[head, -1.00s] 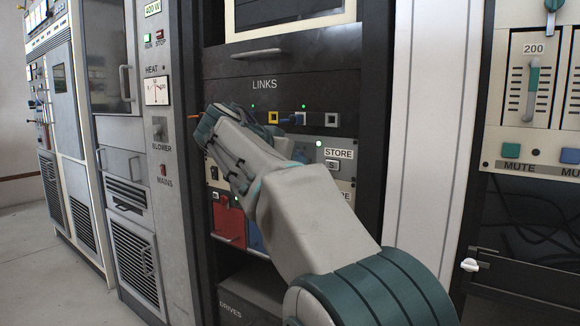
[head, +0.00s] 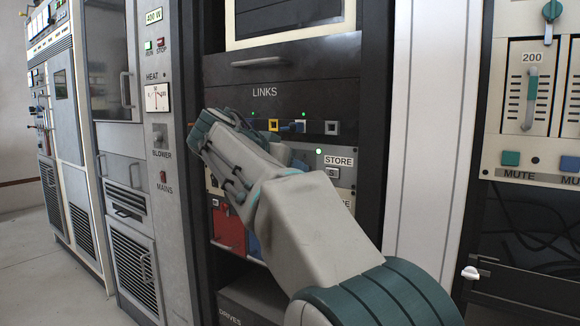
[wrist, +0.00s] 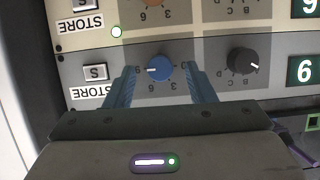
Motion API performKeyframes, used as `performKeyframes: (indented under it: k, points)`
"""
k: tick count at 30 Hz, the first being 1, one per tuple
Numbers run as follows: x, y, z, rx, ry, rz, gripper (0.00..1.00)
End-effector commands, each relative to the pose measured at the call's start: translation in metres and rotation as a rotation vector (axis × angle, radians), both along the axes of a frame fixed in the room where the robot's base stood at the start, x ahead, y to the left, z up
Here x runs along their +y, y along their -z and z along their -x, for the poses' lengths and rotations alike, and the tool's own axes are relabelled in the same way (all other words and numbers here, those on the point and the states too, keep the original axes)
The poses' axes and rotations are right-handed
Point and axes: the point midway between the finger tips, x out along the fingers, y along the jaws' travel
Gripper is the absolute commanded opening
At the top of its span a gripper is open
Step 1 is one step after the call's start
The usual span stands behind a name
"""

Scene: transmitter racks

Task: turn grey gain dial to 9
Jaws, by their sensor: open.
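In the wrist view, which shows the panel upside down, a blue dial (wrist: 158,69) sits on the grey panel strip (wrist: 215,88). Its white pointer line points to the left of the picture, towards a printed number at its left. My gripper (wrist: 160,76) is open, with one blue finger on each side of this dial; I cannot tell whether either touches it. A black dial (wrist: 242,61) with letters around it is to the right on the same strip. A number display (wrist: 303,69) is beyond that.
A STORE button (wrist: 95,72) is left of the blue dial. In the head view the LINKS row (head: 331,128) is above my arm.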

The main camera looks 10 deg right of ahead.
Motion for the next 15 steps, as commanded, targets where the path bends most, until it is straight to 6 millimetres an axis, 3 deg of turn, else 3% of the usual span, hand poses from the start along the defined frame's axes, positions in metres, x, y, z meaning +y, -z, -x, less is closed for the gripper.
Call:
performKeyframes:
  k: [15]
  points:
    - [0.070, -0.043, 0.070, 0.000, -0.002, 0.000, 0.50]
